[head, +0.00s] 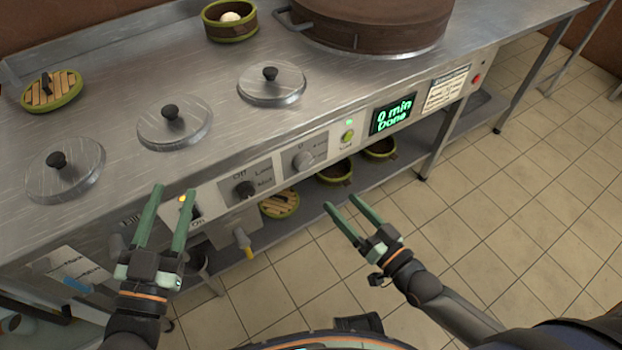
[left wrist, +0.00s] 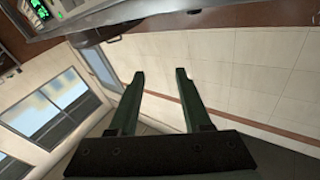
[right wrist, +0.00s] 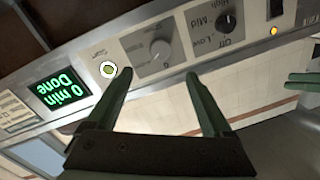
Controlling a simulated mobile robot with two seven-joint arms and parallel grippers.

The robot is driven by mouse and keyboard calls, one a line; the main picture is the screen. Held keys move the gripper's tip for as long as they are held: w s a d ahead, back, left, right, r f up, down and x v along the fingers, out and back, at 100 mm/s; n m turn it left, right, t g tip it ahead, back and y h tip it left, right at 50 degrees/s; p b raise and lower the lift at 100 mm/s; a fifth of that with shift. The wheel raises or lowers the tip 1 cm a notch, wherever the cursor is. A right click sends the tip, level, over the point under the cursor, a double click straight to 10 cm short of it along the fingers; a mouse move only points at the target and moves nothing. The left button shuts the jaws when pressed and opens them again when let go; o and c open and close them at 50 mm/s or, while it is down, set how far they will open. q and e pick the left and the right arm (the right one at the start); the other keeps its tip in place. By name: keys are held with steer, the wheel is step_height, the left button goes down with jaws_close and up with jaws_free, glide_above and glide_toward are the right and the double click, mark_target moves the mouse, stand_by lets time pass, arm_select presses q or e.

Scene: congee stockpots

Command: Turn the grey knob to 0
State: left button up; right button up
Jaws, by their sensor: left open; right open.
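The grey knob (head: 303,159) sits on a grey plate on the stove's front panel, with a 0 mark above it. It also shows upside down in the right wrist view (right wrist: 159,49), beyond my right fingertips. Its exact pointer setting is too small to read. My right gripper (head: 352,204) is open and empty, in front of and below the panel, apart from the knob. My left gripper (head: 173,191) is open and empty, in front of the panel's left part, near the lit switch.
A black knob (head: 245,189) with Off and Low marks sits left of the grey knob. A green button (head: 347,136) and a display (head: 393,115) reading "0 min Done" are to its right. A tap (head: 243,242) sticks out below. The tiled floor (head: 510,190) at right is clear.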

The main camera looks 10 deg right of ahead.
steer(key=b, duration=0.1)
glide_toward(307, 165)
steer(key=w, duration=0.1)
steer(key=b+x, duration=0.1)
steer(key=x, duration=0.6)
steer(key=shift+a+f+b, duration=0.1)
steer(key=shift+a+b, duration=0.1)
steer(key=shift+b, duration=0.15)
steer(key=shift+w+a, duration=0.15)
steer(key=shift+w, duration=0.05)
arm_select(q)
steer(key=s+r+m+t+h, duration=0.2)
steer(key=s+r+m+h, duration=0.1)
steer(key=r, duration=0.4)
steer(key=s+d+r+m+t+h, duration=0.1)
steer(key=s+r+m+t+h, duration=0.1)
steer(key=r+h, duration=0.3)
step_height(307, 165, up, 2)
steer(key=shift+s+d+r+m, duration=0.25)
steer(key=shift+s+m, duration=0.55)
steer(key=shift+m, duration=0.1)
arm_select(e)
jaws_close()
